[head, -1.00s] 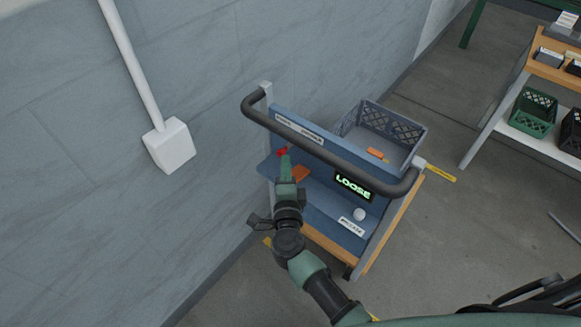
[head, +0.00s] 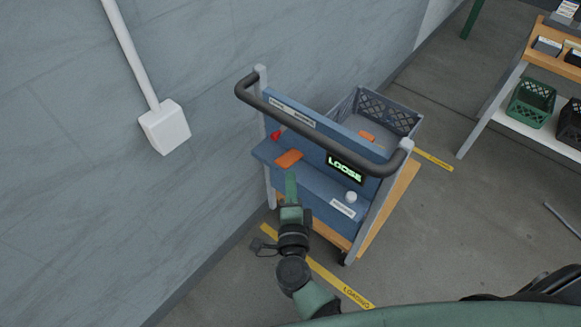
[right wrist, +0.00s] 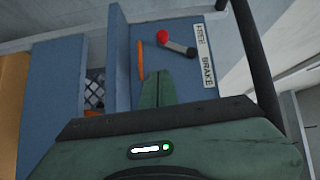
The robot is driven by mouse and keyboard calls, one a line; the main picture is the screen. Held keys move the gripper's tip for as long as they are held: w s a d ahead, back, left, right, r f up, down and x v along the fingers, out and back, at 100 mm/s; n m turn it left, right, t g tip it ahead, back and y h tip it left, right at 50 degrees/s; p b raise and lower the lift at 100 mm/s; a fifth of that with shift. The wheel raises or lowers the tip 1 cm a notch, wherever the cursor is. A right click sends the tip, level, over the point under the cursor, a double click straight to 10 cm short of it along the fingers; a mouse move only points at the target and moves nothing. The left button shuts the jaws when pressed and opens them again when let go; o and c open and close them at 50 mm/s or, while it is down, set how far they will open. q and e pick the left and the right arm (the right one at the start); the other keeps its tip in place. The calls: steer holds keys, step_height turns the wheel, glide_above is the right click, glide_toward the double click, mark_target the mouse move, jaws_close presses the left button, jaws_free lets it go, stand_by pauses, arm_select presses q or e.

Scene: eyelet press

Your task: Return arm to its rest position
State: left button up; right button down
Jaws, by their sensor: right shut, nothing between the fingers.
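My right gripper (head: 291,178) is shut and empty, its green fingers pointing at the blue panel of the cart (head: 335,205). The fingers are below the orange plate (head: 289,158) in the head view. In the right wrist view the shut fingertips (right wrist: 160,75) are near a dark lever with a red knob (right wrist: 163,37), apart from it as far as I can tell. The red knob also shows in the head view (head: 276,134). A label reading FREE and BRAKE (right wrist: 205,55) is beside the lever. My left gripper is not in view.
The cart has a dark push handle (head: 320,140), a lit LOOSE display (head: 345,167), a white knob (head: 351,197) and a grey crate (head: 400,121). A wall with a white box (head: 165,127) is at left.

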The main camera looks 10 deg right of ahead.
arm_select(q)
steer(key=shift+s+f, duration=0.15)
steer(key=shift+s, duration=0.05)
arm_select(e)
steer(key=shift+s+a, duration=0.2)
steer(key=shift+s, duration=0.9)
